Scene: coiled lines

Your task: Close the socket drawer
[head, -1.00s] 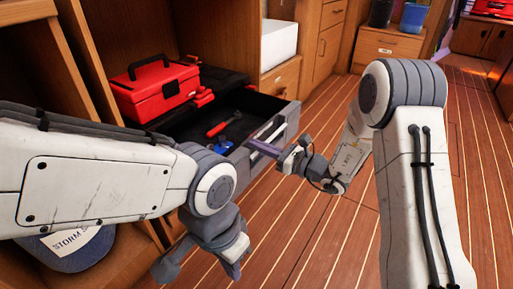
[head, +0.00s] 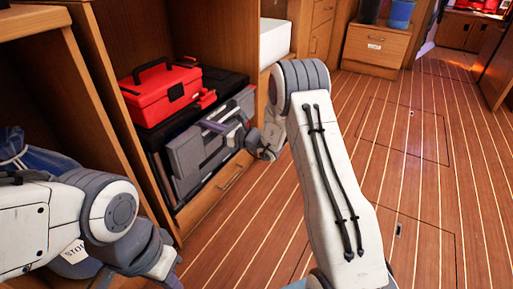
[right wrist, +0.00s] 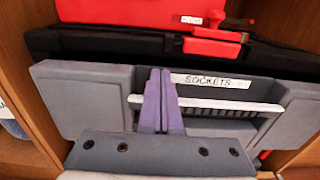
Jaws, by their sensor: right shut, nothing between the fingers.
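The socket drawer (head: 205,145) has a wide grey front and sits in the black tool chest in the wooden cabinet. Its front now stands close to the chest, and its inside is hidden. In the right wrist view the drawer front (right wrist: 90,95) carries a SOCKETS label (right wrist: 210,81) above a pale handle bar (right wrist: 215,104). My right gripper (head: 212,126) is shut and empty at the drawer front; its purple fingers (right wrist: 160,80) overlap the handle and label. I cannot tell if they touch. My left gripper is low at the left, its fingers not clear.
A red toolbox (head: 160,92) sits on top of the black chest (right wrist: 120,42). A wooden drawer (head: 215,195) lies below the chest. A blue cap or bag (head: 35,155) is in the left compartment. The striped floor (head: 400,150) to the right is clear.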

